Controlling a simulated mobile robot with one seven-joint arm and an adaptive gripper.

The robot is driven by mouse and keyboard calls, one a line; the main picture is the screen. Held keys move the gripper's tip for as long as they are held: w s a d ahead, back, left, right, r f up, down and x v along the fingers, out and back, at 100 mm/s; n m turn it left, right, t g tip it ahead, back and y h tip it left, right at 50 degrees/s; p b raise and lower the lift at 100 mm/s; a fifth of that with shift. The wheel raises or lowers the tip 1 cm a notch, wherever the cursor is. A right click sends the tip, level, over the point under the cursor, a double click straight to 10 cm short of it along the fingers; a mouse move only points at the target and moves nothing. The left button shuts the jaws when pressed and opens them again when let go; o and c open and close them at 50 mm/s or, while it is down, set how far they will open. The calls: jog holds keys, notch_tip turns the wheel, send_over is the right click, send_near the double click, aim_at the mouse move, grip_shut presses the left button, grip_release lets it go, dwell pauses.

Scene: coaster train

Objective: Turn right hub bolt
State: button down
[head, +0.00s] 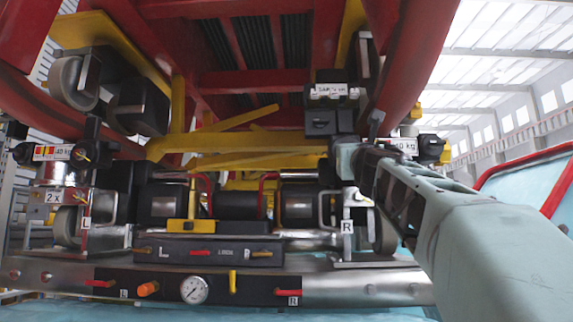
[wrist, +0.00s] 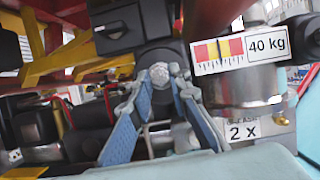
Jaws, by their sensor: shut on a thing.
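The right hub bolt (wrist: 159,74) shows in the wrist view as a small, rough, light-grey head below a black block. My gripper (wrist: 160,82) has its two blue-grey fingers closed around it, one on each side. In the head view my arm reaches in from the right, and my gripper (head: 345,155) is at the right hub, beside the "40 kg" label (head: 405,146). The bolt itself is hidden there behind my gripper and arm.
In the wrist view a "40 kg" label (wrist: 240,50) and a metal cylinder (wrist: 245,92) with a "2 x" label stand close on the right. In the head view a panel (head: 205,252) with red handles and a pressure gauge (head: 193,290) lie below. Yellow bars (head: 240,140) cross above.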

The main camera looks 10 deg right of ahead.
jog(key=shift+a+m+h, duration=0.1)
jog(key=shift+m+h, duration=0.6)
jog(key=shift+m, duration=0.9)
jog(key=shift+w+a+r+m+g+h+p, duration=0.1)
jog(key=shift+r+m+g+h+p, duration=0.2)
jog(key=shift+m+g+p, duration=2.7)
jog(key=shift+a+r+m+t+h+p, duration=0.2)
jog(key=shift+m+p, duration=1.1)
jog(key=shift+m, duration=4.05)
jog(key=shift+w+r+m+g+h+p, duration=0.1)
jog(key=shift+r+m+g+h+p, duration=0.3)
jog(key=shift+m+g+p, duration=2.65)
jog(key=m+t+b, duration=0.1)
jog(key=m+t, duration=0.1)
jog(key=t, duration=0.1)
jog(key=shift+f+b, duration=0.25)
jog(key=shift+b, duration=0.1)
jog(key=c, duration=1.8)
grip_release()
jog(key=shift+s+r, duration=0.1)
